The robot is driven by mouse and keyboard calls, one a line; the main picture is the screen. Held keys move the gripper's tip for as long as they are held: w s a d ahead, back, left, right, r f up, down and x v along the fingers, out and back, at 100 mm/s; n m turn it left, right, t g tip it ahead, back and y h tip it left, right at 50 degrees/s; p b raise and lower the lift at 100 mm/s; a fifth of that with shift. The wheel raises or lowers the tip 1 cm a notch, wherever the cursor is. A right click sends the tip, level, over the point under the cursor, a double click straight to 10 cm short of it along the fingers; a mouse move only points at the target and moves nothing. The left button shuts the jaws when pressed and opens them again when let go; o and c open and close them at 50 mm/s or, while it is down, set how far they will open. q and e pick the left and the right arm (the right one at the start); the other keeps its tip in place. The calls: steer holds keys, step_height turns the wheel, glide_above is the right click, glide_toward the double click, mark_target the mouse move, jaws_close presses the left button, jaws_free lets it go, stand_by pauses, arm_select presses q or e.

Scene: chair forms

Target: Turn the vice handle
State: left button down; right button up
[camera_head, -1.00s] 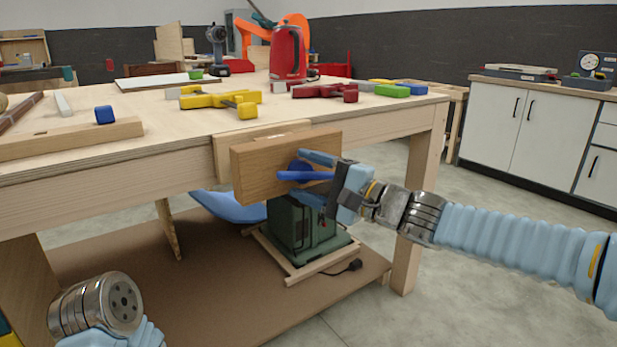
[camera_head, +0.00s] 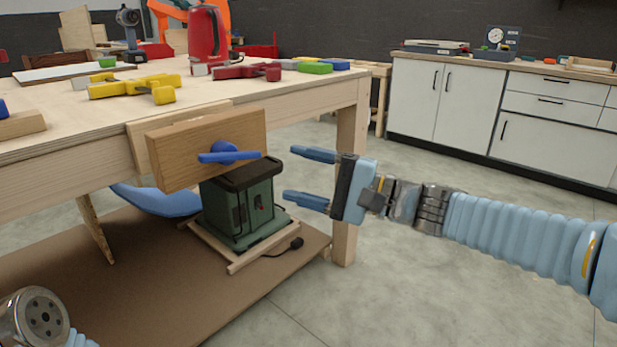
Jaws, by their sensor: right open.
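The vice is a wooden jaw block (camera_head: 180,158) on the front edge of the workbench (camera_head: 60,165). Its blue handle (camera_head: 230,157) is a bar lying nearly level across a round blue hub on the jaw's face. My right gripper (camera_head: 312,177) is open, its two blue fingers pointing left, apart from the handle and to its right. Nothing is between the fingers. At the lower left, a metal end (camera_head: 42,318) of my left arm shows, but no left fingers are in view.
Yellow (camera_head: 130,88) and red clamps (camera_head: 246,72), a red kettle (camera_head: 207,40) and a drill stand on the benchtop. A green machine (camera_head: 245,205) sits on the lower shelf under the vice. A bench leg (camera_head: 350,180) is behind my right gripper. Open floor lies to the right.

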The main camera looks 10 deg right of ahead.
steer(key=shift+s+d, duration=0.25)
steer(key=shift+d, duration=0.15)
steer(key=shift+f, duration=0.1)
